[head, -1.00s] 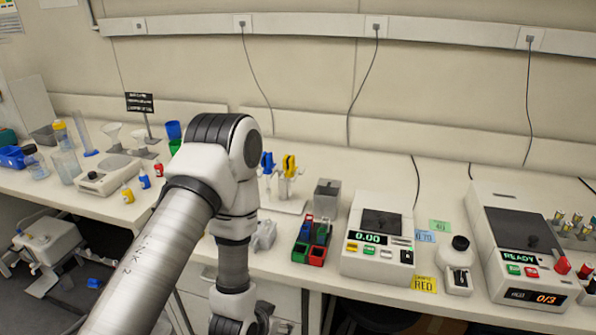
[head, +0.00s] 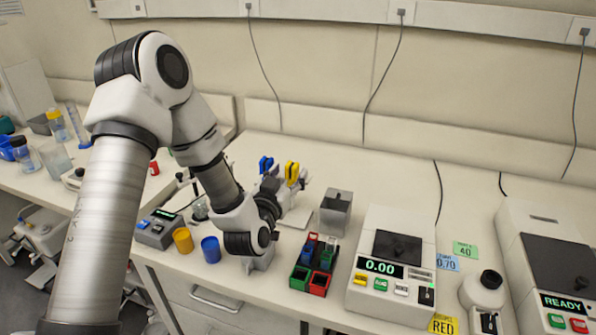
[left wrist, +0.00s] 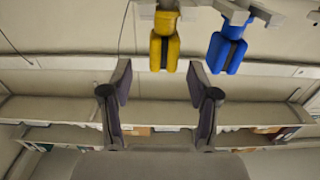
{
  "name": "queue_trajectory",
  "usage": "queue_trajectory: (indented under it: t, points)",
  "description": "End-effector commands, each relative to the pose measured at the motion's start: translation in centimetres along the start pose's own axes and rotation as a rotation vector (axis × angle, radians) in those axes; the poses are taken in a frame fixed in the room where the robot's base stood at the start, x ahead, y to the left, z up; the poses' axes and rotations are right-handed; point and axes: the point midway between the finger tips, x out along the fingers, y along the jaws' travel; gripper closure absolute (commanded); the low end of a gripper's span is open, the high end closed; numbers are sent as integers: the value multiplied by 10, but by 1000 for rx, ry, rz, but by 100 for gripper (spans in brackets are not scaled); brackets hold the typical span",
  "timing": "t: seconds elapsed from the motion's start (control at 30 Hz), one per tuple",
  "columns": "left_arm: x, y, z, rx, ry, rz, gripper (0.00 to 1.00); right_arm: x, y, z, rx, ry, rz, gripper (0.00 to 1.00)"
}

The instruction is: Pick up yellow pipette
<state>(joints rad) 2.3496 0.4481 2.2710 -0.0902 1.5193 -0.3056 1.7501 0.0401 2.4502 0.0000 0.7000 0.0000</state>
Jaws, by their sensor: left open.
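The yellow pipette (head: 292,173) hangs on a small stand on the bench, to the right of a blue pipette (head: 265,164). My left gripper (head: 290,190) is at the stand, close to the yellow pipette, and is partly hidden by its own wrist. In the left wrist view, the open gripper (left wrist: 160,82) has empty space between its fingers. The yellow pipette (left wrist: 165,42) shows just beyond the fingertips, roughly in line with the gap. The blue pipette (left wrist: 228,45) is off to the right there. My right gripper is not in view.
A grey box (head: 335,212) and a rack of coloured bins (head: 314,265) stand right of the stand. A scale (head: 392,262) is farther right. Yellow (head: 183,240) and blue (head: 210,249) cups stand left of my wrist. Bench behind the stand is clear.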

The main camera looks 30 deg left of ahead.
Motion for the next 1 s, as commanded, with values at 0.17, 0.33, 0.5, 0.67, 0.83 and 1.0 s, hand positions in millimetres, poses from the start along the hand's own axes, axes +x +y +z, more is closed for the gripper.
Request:
queue_trajectory:
  t: [0.17,0.33,0.5,0.67,0.83,1.0]
  points:
    - [28,-1,0,3,-2,0,40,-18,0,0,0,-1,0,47]
    - [52,-1,4,1,-2,0,40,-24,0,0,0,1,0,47]
    - [54,-1,7,0,-4,1,40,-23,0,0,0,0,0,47]
    - [54,-1,7,0,-4,0,79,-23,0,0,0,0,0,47]
    - [54,-1,7,0,-4,0,100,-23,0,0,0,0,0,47]
    - [54,-1,7,0,-5,0,100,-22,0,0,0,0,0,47]
